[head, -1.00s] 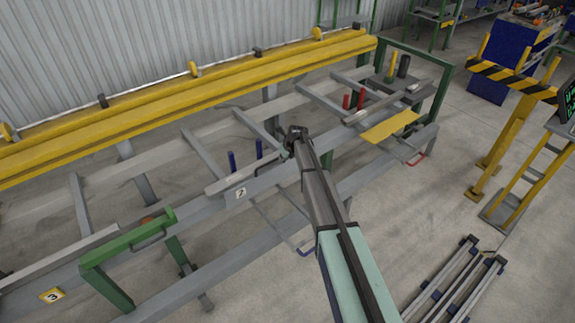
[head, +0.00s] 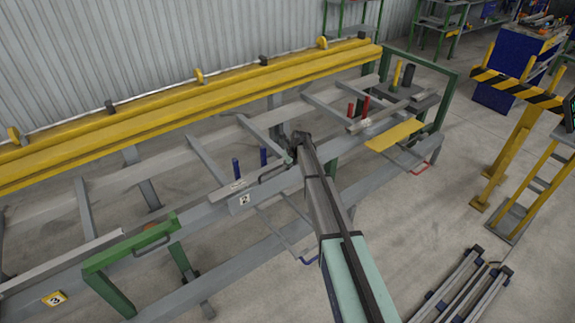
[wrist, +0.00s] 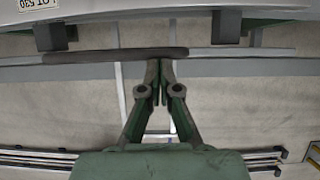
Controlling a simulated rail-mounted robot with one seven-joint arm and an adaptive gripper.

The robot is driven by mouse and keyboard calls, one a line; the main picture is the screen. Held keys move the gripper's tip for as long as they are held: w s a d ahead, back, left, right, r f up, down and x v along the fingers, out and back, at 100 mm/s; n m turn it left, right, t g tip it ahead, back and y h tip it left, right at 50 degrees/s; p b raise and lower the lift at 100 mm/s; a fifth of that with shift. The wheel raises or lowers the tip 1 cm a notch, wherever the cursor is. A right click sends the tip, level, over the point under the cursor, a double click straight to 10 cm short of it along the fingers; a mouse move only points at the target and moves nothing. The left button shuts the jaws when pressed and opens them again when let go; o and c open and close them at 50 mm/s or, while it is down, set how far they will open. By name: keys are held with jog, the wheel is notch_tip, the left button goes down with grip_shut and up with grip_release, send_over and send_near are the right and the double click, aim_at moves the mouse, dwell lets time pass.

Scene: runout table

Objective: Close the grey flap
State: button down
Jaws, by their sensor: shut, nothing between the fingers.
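The grey flap (head: 224,191) appears as a narrow grey strip along the front rail, near the number 2 plate (head: 244,199). A dark bar handle (head: 270,173) is at its right part, beside the end of my arm. In the wrist view the dark handle (wrist: 105,56) runs across the upper part. My gripper (wrist: 159,65) is shut and empty, its fingertips overlapping the right part of the handle. I cannot tell whether they touch it. In the head view my fingers are mostly hidden behind my arm's end, and the flap's exact angle is unclear.
A yellow flap (head: 396,134) lies to the right, and a green frame (head: 128,250) with a handle stands at the left. Blue pins (head: 236,168) and red pins (head: 365,106) stand on the table. A yellow beam (head: 190,105) runs along the back. The right floor holds grey rails (head: 460,292).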

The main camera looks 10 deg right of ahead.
notch_tip(320, 180, up, 9)
jog(key=w+b, duration=0.1)
jog(key=b, duration=0.2)
jog(key=s+f+n+g, duration=0.2)
jog(key=s+f+n, duration=0.55)
jog(key=s, duration=0.35)
jog(key=s+d+f+n+g+h, duration=0.1)
jog(key=s+f+n, duration=0.6)
jog(key=s, duration=0.5)
jog(key=s+f+n+g, duration=0.2)
jog(key=s+f+n, duration=0.4)
jog(key=s+n, duration=0.4)
jog(key=s+f+n+g, duration=0.2)
jog(key=s+f, duration=0.1)
jog(key=s, duration=1.2)
jog(key=s+f+n+g+h, duration=0.1)
jog(key=s+f+n+g, duration=0.1)
jog(key=s, duration=1.3)
jog(key=s+d+f+n+g, duration=0.1)
jog(key=s+f, duration=0.3)
jog(key=s, duration=1.1)
jog(key=shift+s+n+g+p, duration=0.3)
jog(key=shift+n+g, duration=0.15)
jog(key=shift+g, duration=0.15)
